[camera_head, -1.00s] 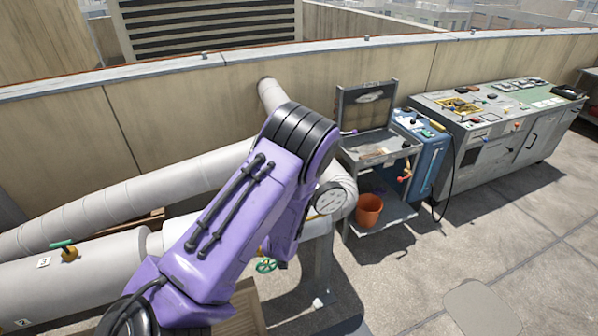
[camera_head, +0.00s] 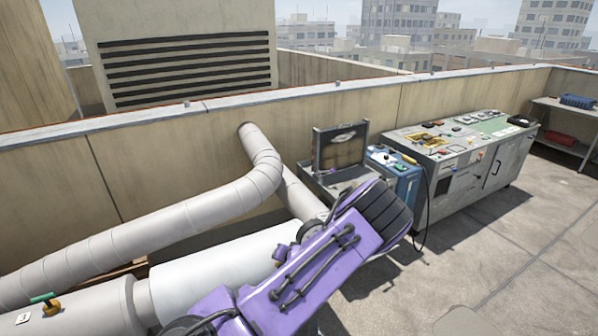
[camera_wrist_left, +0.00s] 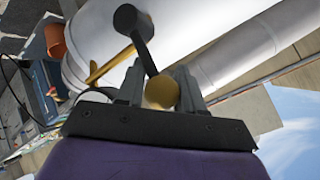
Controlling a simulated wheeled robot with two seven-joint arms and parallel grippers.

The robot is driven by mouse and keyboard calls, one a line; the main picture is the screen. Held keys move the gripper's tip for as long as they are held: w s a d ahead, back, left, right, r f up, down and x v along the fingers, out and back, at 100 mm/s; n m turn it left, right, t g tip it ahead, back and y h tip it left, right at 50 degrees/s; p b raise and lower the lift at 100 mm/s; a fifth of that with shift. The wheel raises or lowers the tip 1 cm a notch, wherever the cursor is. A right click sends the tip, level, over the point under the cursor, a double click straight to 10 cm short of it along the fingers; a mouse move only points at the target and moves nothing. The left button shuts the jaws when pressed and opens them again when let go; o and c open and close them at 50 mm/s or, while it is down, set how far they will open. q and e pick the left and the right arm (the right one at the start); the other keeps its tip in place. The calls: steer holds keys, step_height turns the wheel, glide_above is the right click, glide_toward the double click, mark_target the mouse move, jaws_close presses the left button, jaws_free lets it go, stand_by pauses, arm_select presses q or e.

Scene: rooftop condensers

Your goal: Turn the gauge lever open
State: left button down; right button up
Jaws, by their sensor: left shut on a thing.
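In the left wrist view my left gripper (camera_wrist_left: 158,80) is shut around the base of a black bar with a round black end, which looks like the gauge lever (camera_wrist_left: 138,42). A brass round part (camera_wrist_left: 161,93) shows between the fingers. A yellow piece (camera_wrist_left: 108,66) sticks out beside the left finger. A pale round face, perhaps the gauge (camera_wrist_left: 97,94), is partly hidden behind that finger. In the head view my purple left arm covers the gripper, lever and gauge. My right gripper is in neither view.
A white pipe (camera_head: 215,270) runs beneath my arm, with a green-handled valve (camera_head: 44,300) at left. A trolley with an open case (camera_head: 340,148), a blue box (camera_head: 398,180) and a grey workbench (camera_head: 470,155) stand at right. Open floor (camera_head: 500,255) lies front right.

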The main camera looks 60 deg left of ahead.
arm_select(q)
steer(key=shift+w+d+f, duration=0.1)
steer(key=shift+d+f, duration=0.2)
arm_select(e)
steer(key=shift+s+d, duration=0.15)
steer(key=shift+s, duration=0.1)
arm_select(q)
steer(key=shift+w, duration=0.1)
steer(key=c, duration=0.7)
jaws_free()
steer(key=shift+w, duration=0.1)
steer(key=shift+c, duration=0.2)
steer(key=shift+w+r, duration=0.1)
steer(key=shift+w, duration=0.05)
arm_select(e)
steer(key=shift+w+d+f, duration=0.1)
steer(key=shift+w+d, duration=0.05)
arm_select(q)
steer(key=shift+r, duration=0.15)
steer(key=v, duration=1)
steer(key=shift+w+d, duration=0.35)
